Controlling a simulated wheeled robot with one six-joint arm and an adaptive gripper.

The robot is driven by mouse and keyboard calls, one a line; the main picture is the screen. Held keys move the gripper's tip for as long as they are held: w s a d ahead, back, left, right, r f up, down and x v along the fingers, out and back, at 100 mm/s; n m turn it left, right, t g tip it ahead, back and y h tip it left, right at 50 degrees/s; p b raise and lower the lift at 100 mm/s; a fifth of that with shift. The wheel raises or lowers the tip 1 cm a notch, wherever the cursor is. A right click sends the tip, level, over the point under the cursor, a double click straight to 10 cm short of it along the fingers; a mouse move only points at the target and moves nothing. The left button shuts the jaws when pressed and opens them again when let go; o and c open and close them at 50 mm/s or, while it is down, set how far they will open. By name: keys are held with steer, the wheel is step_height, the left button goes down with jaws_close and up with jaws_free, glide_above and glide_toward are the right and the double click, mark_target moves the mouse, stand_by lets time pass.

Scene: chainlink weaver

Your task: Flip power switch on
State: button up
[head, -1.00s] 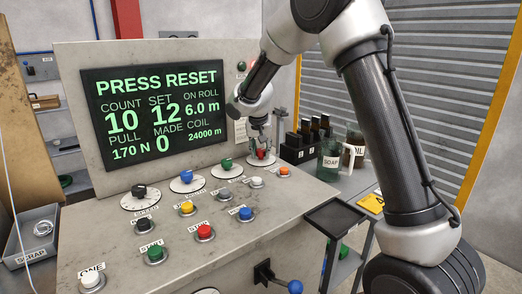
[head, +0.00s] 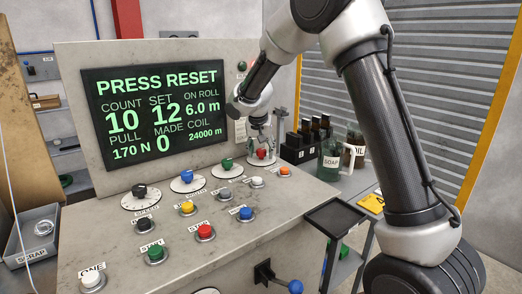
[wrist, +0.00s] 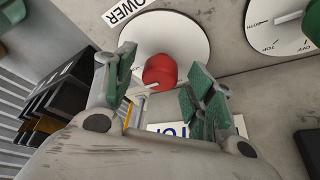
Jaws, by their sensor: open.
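The power switch is a red knob (head: 261,153) on a white round dial at the back right of the panel. In the wrist view the red knob (wrist: 160,73) sits on its white dial (wrist: 190,38), beside a partly cut-off label ending in "OWER". My gripper (head: 262,143) is just above the knob. In the wrist view my gripper (wrist: 160,68) is open, with one green-padded finger on each side of the knob. Gaps show between the knob and the pads; I cannot tell the exact depth.
The screen (head: 155,105) reads "PRESS RESET". Other dials, such as the green-knobbed one (head: 226,164), and several push buttons lie left and in front. An orange button (head: 284,171) is close by. A soap jug (head: 331,155) and dark bottles stand to the right.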

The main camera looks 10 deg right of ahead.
steer(key=v, duration=1.2)
steer(key=s+d+f+n+g, duration=0.2)
steer(key=s+f+n, duration=0.2)
steer(key=s, duration=0.2)
steer(key=s+d+r, duration=0.1)
steer(key=s+d, duration=0.4)
steer(key=s, duration=0.5)
steer(key=s+d+r+t+y, duration=0.1)
steer(key=s+d, duration=0.4)
steer(key=s, duration=0.6)
steer(key=s+d+r+t, duration=0.1)
steer(key=s+d+r, duration=0.2)
steer(key=s, duration=0.7)
steer(key=shift+s+d+n+y, duration=0.3)
steer(key=shift+d+y, duration=0.1)
steer(key=shift+d, duration=0.6)
